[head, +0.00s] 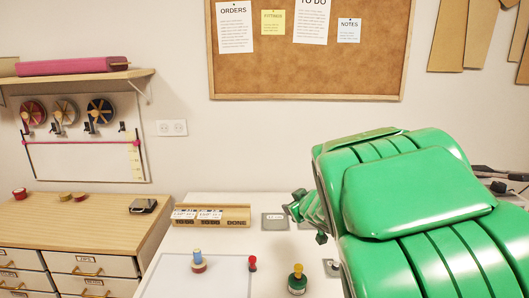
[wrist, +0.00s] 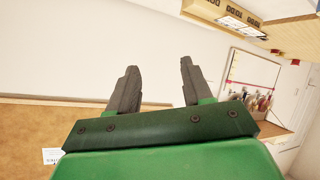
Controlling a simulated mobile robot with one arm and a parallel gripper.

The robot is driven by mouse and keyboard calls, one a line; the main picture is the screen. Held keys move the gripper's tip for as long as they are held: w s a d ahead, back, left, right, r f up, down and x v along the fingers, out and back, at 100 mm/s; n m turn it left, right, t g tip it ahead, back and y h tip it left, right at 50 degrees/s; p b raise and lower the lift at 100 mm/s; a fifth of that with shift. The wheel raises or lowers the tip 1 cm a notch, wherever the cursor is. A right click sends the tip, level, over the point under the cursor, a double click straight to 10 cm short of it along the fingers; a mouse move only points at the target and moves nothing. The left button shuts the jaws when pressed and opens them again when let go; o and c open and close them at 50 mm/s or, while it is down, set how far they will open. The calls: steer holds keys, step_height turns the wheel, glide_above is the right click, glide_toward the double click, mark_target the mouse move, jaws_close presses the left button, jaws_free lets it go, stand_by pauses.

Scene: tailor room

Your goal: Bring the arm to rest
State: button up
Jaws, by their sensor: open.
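My gripper (wrist: 157,88) shows in the wrist view with its two dark fingers apart and nothing between them. It points into open space in front of the pale wall. In the head view my green arm fills the right side and hides part of the white table (head: 228,243). The small green and dark part showing at the arm's left edge is my gripper (head: 296,207), above the table's back area. Its fingers are too small to read there.
On the table stand a wooden rack with cards (head: 210,215), a blue-topped stamp (head: 198,260), a red pin-like piece (head: 252,264) and a yellow-topped bottle (head: 297,280). A wooden drawer cabinet (head: 75,225) stands left. A cork board (head: 305,60) hangs behind.

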steer(key=s+d+r+m+g+h, duration=0.3)
steer(key=s+d+m+h, duration=0.3)
steer(key=s+d, duration=0.75)
steer(key=s+a+f+g, duration=0.2)
steer(key=s+g, duration=0.1)
steer(key=s, duration=0.8)
steer(key=s+a+f+m+g+y, duration=0.1)
steer(key=s+a+f+g, duration=0.1)
steer(key=s, duration=0.9)
steer(key=s+a+f+g+y, duration=0.1)
steer(key=s+a+f+g, duration=0.2)
steer(key=s, duration=0.9)
steer(key=g, duration=0.2)
steer(key=shift+a+m+g, duration=0.15)
steer(key=shift+m+g, duration=0.15)
